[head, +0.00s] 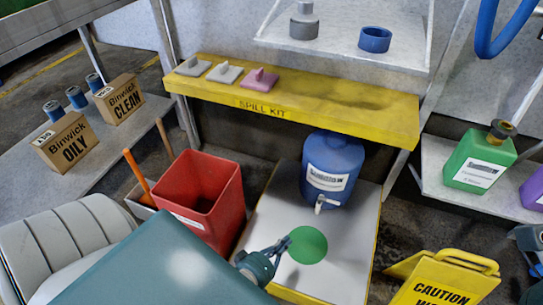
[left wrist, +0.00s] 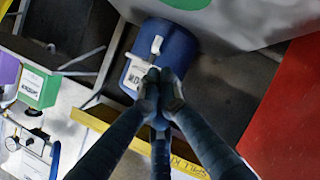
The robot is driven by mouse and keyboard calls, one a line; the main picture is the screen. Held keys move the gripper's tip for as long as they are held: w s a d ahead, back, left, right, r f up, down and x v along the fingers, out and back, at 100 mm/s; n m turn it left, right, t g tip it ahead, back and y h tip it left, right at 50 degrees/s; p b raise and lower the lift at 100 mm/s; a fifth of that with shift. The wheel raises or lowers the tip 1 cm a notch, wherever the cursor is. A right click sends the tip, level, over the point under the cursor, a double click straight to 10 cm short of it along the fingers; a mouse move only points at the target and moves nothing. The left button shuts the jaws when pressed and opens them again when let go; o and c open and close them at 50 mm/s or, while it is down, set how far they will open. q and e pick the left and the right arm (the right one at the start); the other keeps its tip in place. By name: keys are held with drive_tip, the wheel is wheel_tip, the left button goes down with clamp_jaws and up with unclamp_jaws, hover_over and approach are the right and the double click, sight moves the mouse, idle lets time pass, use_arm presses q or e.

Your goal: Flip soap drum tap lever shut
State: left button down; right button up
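The blue soap drum (head: 333,160) stands on a pale platform (head: 345,240) below the yellow spill kit shelf. Its small white tap (head: 322,204) faces me, low on the drum's front. In the left wrist view the drum (left wrist: 180,50) appears upside down, with the white tap (left wrist: 156,46) just beyond my fingertips. My left gripper (head: 287,243) is in front of and below the tap, apart from it. Its fingers (left wrist: 160,88) look drawn together with nothing between them. A dark part at the right edge, probably my right gripper (head: 526,238), is cut off.
A red bin (head: 200,195) stands left of the drum. A green disc (head: 307,245) marks the platform in front of the drum. A yellow caution sign (head: 440,280) stands at lower right. The yellow shelf (head: 340,105) overhangs behind the drum. A green jug (head: 480,160) sits at right.

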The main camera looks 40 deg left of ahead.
use_arm(q)
drive_tip(key=s+d+r+m+g+p, duration=0.2)
drive_tip(key=s+m+g+p, duration=0.2)
drive_tip(key=s+p, duration=0.5)
drive_tip(key=m+p, duration=0.1)
drive_tip(key=p, duration=0.4)
drive_tip(key=shift+s+h, duration=0.15)
drive_tip(key=shift+h, duration=0.25)
drive_tip(key=shift+d, duration=0.1)
